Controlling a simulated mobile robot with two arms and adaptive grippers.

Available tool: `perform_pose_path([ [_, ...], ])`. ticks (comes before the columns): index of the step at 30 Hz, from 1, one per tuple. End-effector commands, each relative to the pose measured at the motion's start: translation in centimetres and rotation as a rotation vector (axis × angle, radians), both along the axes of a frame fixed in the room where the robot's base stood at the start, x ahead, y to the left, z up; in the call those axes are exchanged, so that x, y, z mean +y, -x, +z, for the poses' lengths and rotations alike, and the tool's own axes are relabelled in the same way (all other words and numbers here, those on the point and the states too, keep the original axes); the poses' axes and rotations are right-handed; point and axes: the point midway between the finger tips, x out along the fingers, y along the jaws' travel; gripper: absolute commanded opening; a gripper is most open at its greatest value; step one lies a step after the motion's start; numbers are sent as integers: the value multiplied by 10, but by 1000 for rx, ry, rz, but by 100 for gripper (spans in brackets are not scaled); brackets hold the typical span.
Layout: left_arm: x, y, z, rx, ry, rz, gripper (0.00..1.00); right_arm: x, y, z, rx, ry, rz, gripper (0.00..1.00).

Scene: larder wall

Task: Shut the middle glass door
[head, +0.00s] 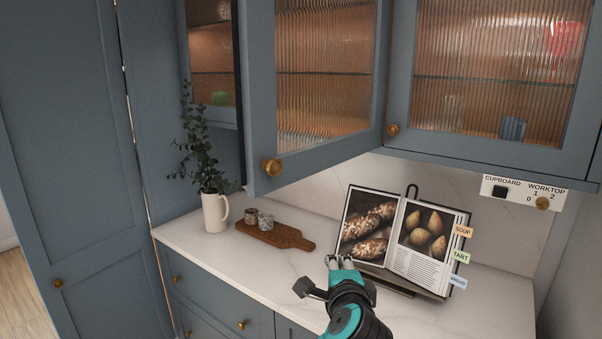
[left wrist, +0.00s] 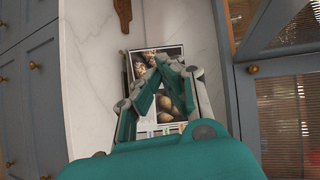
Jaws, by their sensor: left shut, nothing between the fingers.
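The middle glass door (head: 325,75) has a blue-grey frame, ribbed glass and a brass knob (head: 272,167) at its lower left corner. It stands ajar, swung out from the wall cupboard, with the shelved inside (head: 212,75) showing to its left. My left gripper (head: 340,261) is shut and empty, below and right of that knob, in front of the open cookbook (head: 385,235) and apart from the door. In the left wrist view its fingertips (left wrist: 162,62) overlap the cookbook. Ribbed glass shows at the right of that view; which door it belongs to I cannot tell. My right gripper is not in view.
The right glass door (head: 490,75) looks closed. On the white worktop (head: 285,277) stand a white jug (head: 215,212) with leafy stems and a wooden board (head: 278,236) with two small jars. A labelled panel (head: 522,191) hangs under the right cupboard. The front worktop is mostly clear.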

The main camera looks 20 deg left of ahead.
Motion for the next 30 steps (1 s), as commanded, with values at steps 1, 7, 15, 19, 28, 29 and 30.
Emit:
perform_pose_path([
  [1,-2,17,52,-71,-21,6,0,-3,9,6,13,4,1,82],
  [7,6,77,145,-207,-65,43,0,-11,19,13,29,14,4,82],
  [15,17,72,162,-228,-74,58,0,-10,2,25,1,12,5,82],
  [19,26,47,164,-226,-75,58,0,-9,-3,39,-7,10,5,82],
  [28,51,-8,164,-227,-72,58,0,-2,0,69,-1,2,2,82],
  [29,55,-10,164,-227,-72,57,0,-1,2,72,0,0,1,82],
  [30,61,-12,163,-227,-72,56,0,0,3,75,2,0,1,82],
])
